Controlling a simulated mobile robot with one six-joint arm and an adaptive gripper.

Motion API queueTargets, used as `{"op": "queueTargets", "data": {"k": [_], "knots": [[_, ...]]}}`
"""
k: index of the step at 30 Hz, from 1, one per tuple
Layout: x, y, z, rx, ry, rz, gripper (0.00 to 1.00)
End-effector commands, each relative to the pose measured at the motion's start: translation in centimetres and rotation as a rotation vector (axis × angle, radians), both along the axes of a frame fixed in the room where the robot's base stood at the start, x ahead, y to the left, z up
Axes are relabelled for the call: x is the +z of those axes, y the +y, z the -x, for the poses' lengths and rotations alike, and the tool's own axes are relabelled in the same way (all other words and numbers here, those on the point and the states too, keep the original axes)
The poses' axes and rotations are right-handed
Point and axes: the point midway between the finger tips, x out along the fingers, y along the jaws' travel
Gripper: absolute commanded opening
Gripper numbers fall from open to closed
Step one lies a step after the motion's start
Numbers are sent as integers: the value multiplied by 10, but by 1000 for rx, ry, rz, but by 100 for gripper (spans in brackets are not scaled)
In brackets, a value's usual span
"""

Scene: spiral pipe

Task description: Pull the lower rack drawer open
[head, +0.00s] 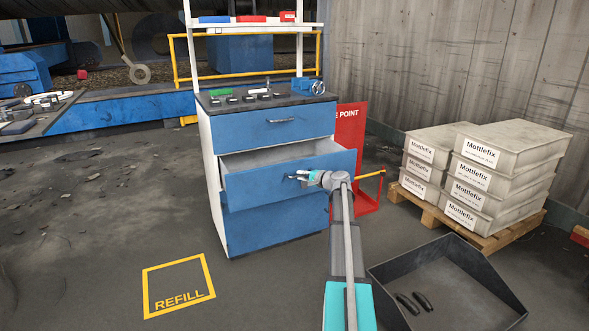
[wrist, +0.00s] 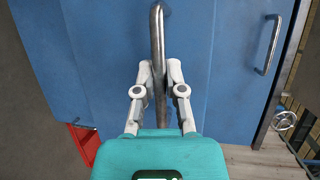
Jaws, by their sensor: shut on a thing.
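The blue rack cabinet has a shut top drawer (head: 275,128) with a bar handle. Below it, the lower rack drawer (head: 262,183) stands partly open, with its pale inside showing behind the front. My gripper (head: 301,177) is at the front of this lower drawer. In the wrist view, my gripper (wrist: 159,72) is shut on the drawer's metal bar handle (wrist: 157,30), with a finger on each side of the bar. The top drawer's handle (wrist: 268,45) shows apart to the right in the wrist view.
A plain blue panel (head: 275,222) is below the open drawer. A dark open tray (head: 450,285) is on the floor at front right. Boxes on a pallet (head: 490,235) stand at right. The floor around the yellow REFILL square (head: 180,290) is clear.

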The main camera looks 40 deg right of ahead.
Motion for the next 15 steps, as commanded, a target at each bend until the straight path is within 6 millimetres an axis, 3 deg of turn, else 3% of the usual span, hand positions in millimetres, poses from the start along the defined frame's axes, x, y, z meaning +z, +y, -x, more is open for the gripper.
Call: {"op": "queueTargets", "data": {"k": [1, 6, 15], "knots": [[0, 8, 20, 0, 1, 0, 0], [0, 18, 60, 0, 1, 0, 0], [0, 27, 102, 3, 1, 1, 0]]}}
